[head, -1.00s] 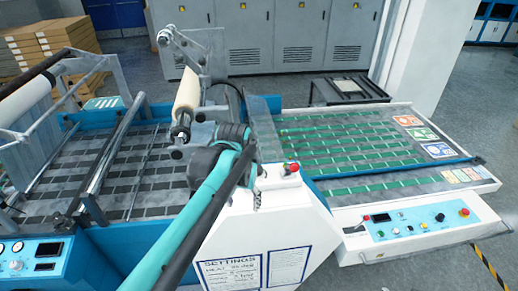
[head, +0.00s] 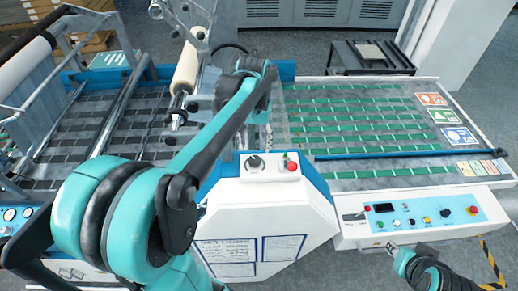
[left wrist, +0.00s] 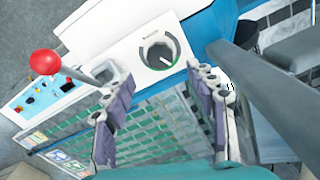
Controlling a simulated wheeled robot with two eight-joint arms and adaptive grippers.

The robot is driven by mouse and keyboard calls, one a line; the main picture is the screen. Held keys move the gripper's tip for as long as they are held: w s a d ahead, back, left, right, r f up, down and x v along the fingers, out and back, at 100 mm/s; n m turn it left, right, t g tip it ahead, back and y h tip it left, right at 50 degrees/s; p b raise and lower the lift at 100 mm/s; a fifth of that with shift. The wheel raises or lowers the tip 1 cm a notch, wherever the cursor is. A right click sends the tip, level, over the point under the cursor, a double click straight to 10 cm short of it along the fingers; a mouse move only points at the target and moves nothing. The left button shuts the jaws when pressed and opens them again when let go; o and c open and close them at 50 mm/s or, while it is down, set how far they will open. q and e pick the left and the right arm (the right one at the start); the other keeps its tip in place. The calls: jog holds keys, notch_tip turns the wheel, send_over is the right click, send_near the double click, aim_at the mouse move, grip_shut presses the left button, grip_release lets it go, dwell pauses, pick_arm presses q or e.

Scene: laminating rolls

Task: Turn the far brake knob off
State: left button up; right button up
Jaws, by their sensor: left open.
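A round dark knob (head: 253,162) on a white dial sits on top of the white cabinet near the middle of the head view. In the left wrist view the knob (left wrist: 158,52) shows large, with a pointer and a green arc on its ring. No label is readable, so I cannot tell whether it is the far brake knob. My left gripper (left wrist: 160,82) is open and empty, its fingers apart on either side of the line to the knob, not touching it. In the head view my forearm largely hides this gripper. Part of my right arm shows at lower right; its fingers are unclear.
A red button (head: 292,166) stands beside the knob and shows close in the left wrist view (left wrist: 45,62). A control panel (head: 425,218) lies to the right. A pale roll (head: 187,68) stands behind my left arm. The green-striped belt (head: 355,115) spreads right.

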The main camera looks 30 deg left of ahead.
aim_at(255, 160)
pick_arm(q)
notch_tip(255, 160, down, 6)
jog(key=shift+s+f, duration=0.15)
jog(key=shift+f, duration=0.1)
jog(key=shift+s, duration=0.1)
jog(key=shift+c, duration=0.3)
jog(key=c, duration=1.1)
